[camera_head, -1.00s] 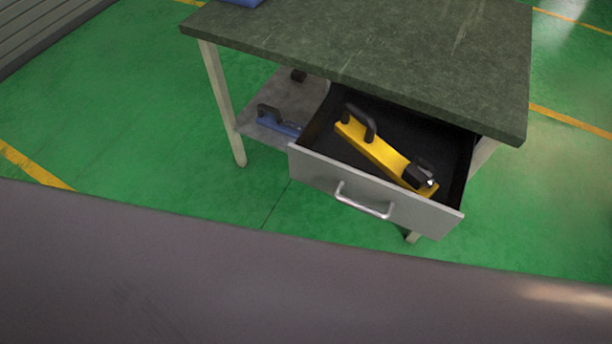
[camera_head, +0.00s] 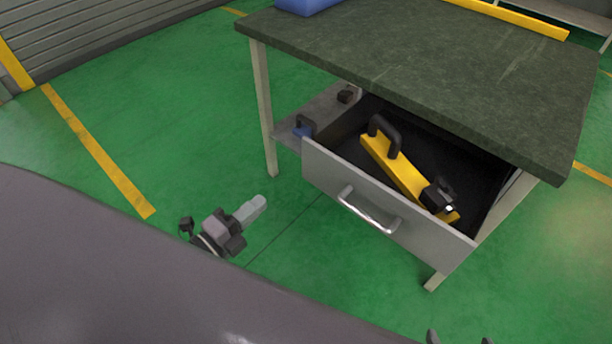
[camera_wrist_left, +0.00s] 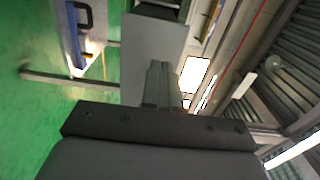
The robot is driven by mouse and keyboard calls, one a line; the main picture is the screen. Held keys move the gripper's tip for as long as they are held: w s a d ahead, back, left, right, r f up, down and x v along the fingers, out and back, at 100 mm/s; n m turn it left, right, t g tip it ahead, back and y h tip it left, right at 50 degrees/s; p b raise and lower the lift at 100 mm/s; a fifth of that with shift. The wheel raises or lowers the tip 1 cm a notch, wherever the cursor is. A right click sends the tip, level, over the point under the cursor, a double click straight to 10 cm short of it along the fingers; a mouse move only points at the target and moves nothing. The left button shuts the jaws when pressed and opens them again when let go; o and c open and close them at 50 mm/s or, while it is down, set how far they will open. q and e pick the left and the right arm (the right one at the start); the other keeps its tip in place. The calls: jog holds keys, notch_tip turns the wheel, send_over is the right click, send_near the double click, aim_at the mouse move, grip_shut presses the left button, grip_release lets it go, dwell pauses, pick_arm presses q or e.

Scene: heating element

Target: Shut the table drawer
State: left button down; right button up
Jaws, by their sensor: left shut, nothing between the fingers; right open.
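The table drawer (camera_head: 388,213) is pulled well out from under the dark green tabletop (camera_head: 440,65). Its grey front has a silver bar handle (camera_head: 368,211). A yellow tool with black handles (camera_head: 399,172) lies inside the drawer. My left gripper (camera_head: 258,203) is shut and empty, to the left of the drawer front and apart from it. Its closed fingers also show in the left wrist view (camera_wrist_left: 157,84), with a grey panel beyond that I cannot identify surely. My right gripper (camera_head: 460,338) shows only its two separated fingertips at the bottom edge, below the drawer.
A blue object (camera_head: 306,5) and a yellow bar (camera_head: 515,18) lie on the tabletop. Green floor (camera_head: 190,150) is clear to the left.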

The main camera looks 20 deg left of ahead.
pick_arm(q)
jog(key=w, duration=0.1)
send_near(309, 161)
jog(key=b+x, duration=0.1)
jog(key=x, duration=0.4)
jog(key=shift+w, duration=0.1)
jog(key=shift+x, duration=0.8)
jog(key=shift+d, duration=0.1)
pick_arm(e)
jog(key=shift+w+a+f, duration=0.15)
jog(key=shift+f, duration=0.05)
pick_arm(q)
jog(key=shift+w, duration=0.1)
